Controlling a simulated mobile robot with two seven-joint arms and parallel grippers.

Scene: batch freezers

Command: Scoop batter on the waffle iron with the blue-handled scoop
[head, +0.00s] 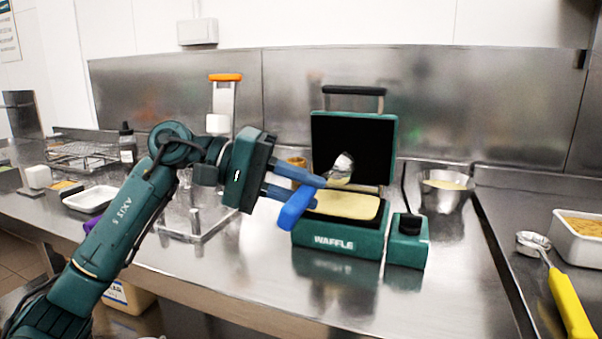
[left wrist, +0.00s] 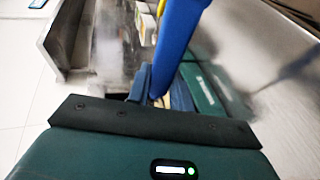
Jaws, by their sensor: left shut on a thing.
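The teal waffle iron (head: 340,240) stands open on the counter, its black-lined lid (head: 350,130) upright. A pale yellow layer of batter (head: 350,206) covers its lower plate. My left gripper (head: 308,190) is shut on the blue-handled scoop (head: 295,208), just left of the lid and above the plate's left side. The scoop's metal head is over the plate in front of the lid, with some pale yellow at its lower edge. In the left wrist view the blue handle (left wrist: 182,35) crosses between the fingers. A metal bowl (head: 447,197) with yellow batter stands right of the iron. My right gripper is out of view.
A yellow-handled scoop (head: 566,300) and a white tray of yellow food (head: 580,247) are at the right. A orange-topped stand (head: 224,105) rises behind my left arm. A white tray (head: 92,200) and wire rack (head: 85,157) are at the left. The front counter is clear.

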